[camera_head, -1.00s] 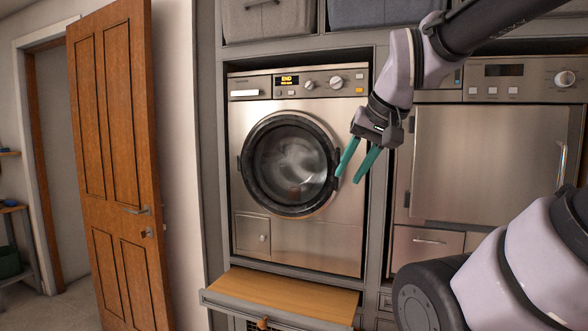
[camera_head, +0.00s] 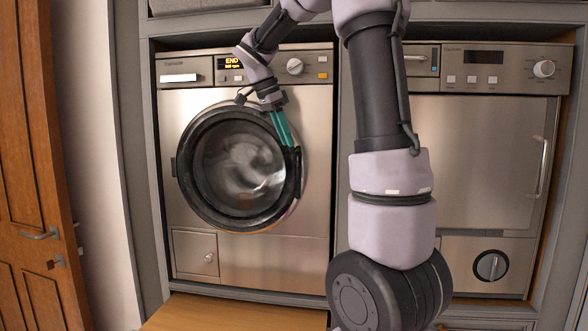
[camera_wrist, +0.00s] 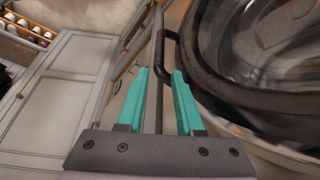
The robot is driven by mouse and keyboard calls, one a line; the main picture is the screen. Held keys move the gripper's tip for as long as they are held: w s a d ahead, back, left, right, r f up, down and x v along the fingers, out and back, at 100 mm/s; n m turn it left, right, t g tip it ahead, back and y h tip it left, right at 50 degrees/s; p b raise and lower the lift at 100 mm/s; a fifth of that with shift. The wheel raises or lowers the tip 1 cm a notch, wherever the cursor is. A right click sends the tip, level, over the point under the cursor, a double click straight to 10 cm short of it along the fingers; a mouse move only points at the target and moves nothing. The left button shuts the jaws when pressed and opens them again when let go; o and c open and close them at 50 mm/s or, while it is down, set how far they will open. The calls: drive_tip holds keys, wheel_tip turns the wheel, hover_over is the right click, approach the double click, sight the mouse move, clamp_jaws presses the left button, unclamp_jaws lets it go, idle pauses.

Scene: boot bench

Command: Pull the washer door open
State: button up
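The washer (camera_head: 285,255) is a steel front-loader with a lit display reading END. Its round door (camera_head: 190,205) has a black rim and dark glass, and looks closed against the front. The door handle (camera_head: 297,172) is a dark bar at the right of the rim; it also shows in the wrist view (camera_wrist: 167,48). My gripper (camera_head: 286,143) has teal fingers at the upper right of the rim by the handle. In the wrist view my gripper (camera_wrist: 162,72) has its fingers apart, with the handle bar appearing between them. Contact cannot be told.
A wooden pull-out shelf (camera_head: 230,315) sticks out below the washer. A second steel appliance (camera_head: 480,160) stands to the right, partly behind my arm. A wooden room door (camera_head: 30,150) stands at the left. Fabric bins (camera_head: 200,5) sit above.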

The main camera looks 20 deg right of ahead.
hover_over(298, 188)
drive_tip(key=f, duration=0.6)
drive_tip(key=w+f, duration=0.1)
drive_tip(key=f, duration=0.2)
drive_tip(key=shift+d+f, duration=0.25)
drive_tip(key=shift+f, duration=0.05)
clamp_jaws()
idle(0.9)
